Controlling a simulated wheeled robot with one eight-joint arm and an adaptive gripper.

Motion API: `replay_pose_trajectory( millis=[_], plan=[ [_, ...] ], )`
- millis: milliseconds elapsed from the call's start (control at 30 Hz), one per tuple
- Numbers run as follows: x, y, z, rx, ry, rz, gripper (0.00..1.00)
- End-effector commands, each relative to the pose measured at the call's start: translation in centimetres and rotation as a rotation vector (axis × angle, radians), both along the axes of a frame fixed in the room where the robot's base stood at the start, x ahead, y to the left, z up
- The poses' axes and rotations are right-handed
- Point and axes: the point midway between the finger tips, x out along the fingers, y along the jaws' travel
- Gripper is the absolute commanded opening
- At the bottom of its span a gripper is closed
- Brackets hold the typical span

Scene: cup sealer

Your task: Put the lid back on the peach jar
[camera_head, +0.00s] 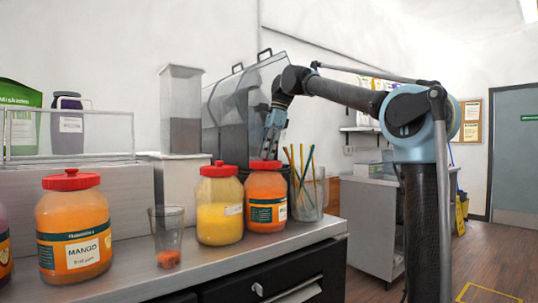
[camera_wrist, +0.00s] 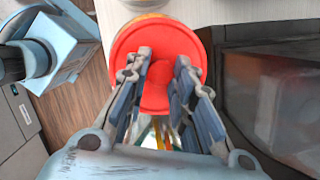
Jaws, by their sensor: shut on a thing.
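A red lid (camera_head: 265,165) is at the mouth of an orange jar (camera_head: 266,190) with a dark green and white label, at the right end of the row. The label is too small to read as peach. My gripper (camera_head: 268,150) points down from above, shut on the lid's raised middle. In the wrist view the round red lid (camera_wrist: 180,38) fills the space under my gripper (camera_wrist: 161,62), a finger on either side of its knob. The lid looks level and in line with the jar. I cannot tell whether it is fully seated.
A yellow jar (camera_head: 220,212) with a red lid stands close left, then a clear glass (camera_head: 167,240) and a mango jar (camera_head: 74,235). A glass of straws (camera_head: 307,195) stands close right. Behind is a grey machine (camera_head: 225,120). The counter's front strip (camera_head: 225,262) is clear.

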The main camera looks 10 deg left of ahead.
Motion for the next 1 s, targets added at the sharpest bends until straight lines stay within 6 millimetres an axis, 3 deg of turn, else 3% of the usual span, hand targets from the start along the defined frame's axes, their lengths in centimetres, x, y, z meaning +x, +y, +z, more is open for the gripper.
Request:
replay_pose_trajectory(
  millis=[200, 233, 300, 333, 567, 700, 1000],
  plan=[
    [0.00, 0.00, 0.01, 0.000, 0.000, 0.000, 0.00],
    [-0.01, 0.00, 0.00, 0.000, 0.000, 0.000, 0.27],
    [0.00, 0.00, 0.00, 0.000, 0.000, 0.000, 0.43],
    [0.00, 0.00, 0.00, 0.000, 0.000, 0.000, 0.46],
    [0.00, 0.00, 0.00, 0.000, 0.000, 0.000, 0.46],
    [0.00, 0.00, 0.00, 0.000, 0.000, 0.000, 0.66],
    [0.00, 0.00, 0.02, 0.000, 0.000, 0.000, 0.66]
  ],
)
